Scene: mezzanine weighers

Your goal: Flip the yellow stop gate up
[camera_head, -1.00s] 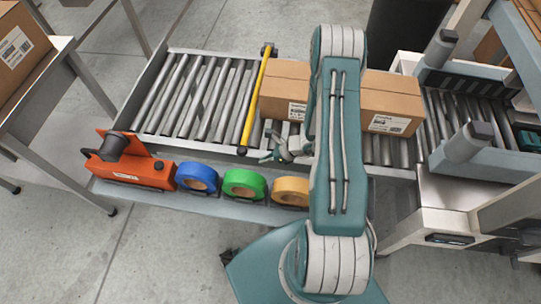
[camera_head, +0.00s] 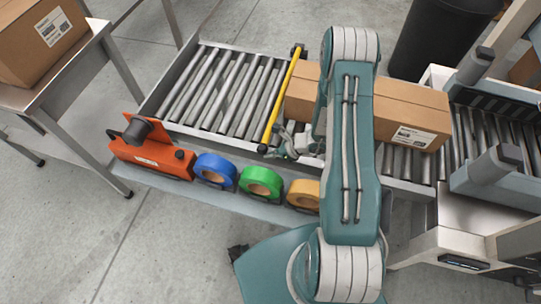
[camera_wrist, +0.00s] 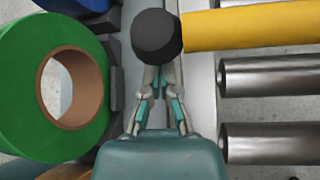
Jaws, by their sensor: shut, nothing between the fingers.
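The yellow stop gate (camera_head: 283,97) is a bar lying across the roller conveyor (camera_head: 225,92), left of a cardboard box (camera_head: 300,97). Its near end has a black cap, seen large in the wrist view (camera_wrist: 157,36) with the yellow bar (camera_wrist: 250,26) running right. My gripper (camera_head: 268,149) is at this near end, by the conveyor's front rail. In the wrist view my gripper (camera_wrist: 158,72) is shut and empty, its fingertips partly hidden by the black cap. I cannot tell whether the fingers touch the cap.
Blue (camera_head: 215,170), green (camera_head: 261,183) and orange (camera_head: 304,195) tape rolls stand along the front shelf, beside an orange tape dispenser (camera_head: 150,158). The green roll (camera_wrist: 45,90) is close left of my gripper. The rollers left of the gate are empty.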

